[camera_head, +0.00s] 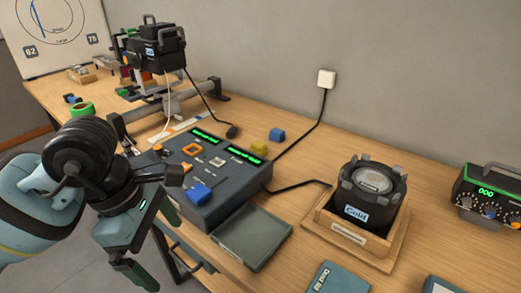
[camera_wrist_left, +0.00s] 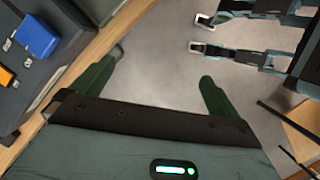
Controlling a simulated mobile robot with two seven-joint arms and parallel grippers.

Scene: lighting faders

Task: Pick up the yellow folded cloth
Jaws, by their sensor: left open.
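A small yellow thing (camera_head: 258,147) lies on the wooden table behind the console, left of a blue block. It is the only thing like the yellow folded cloth; it is too small here to make out folds. My left gripper (camera_head: 158,232) is open and empty at the table's front edge, left of and in front of the console, well apart from the yellow thing. In the left wrist view the open fingers (camera_wrist_left: 163,66) have bare grey floor between them; the yellow thing is not in that view. My right gripper does not show.
The dark console (camera_head: 215,170) with green displays stands between my left gripper and the yellow thing. A blue block (camera_head: 277,135) sits close to the yellow thing. A grey-green tray (camera_head: 251,238), a lamp (camera_head: 370,195) in a wooden box and cables lie to the right.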

